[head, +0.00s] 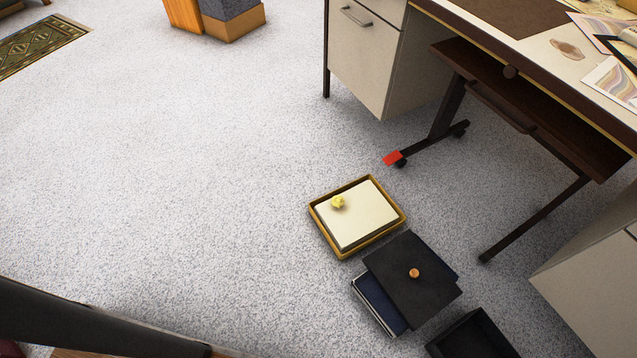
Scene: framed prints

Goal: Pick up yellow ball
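A small yellow ball (338,202), slightly lumpy in outline, rests on a cream panel or stack of sheets (365,222) inside a shallow tray with a golden-brown rim (318,224). The tray sits on the carpet near the middle of the head view. The ball is toward the tray's upper left and nothing covers it. My gripper is not in view. A dark bar crosses the lower left corner; I cannot tell whether it is part of me.
Below the tray lie dark folders (405,290) with a small orange-brown round object (414,273) on top, and a black open box (470,338). A desk (365,55) with a wheeled stand (520,85) is upper right. Carpet on the left is clear.

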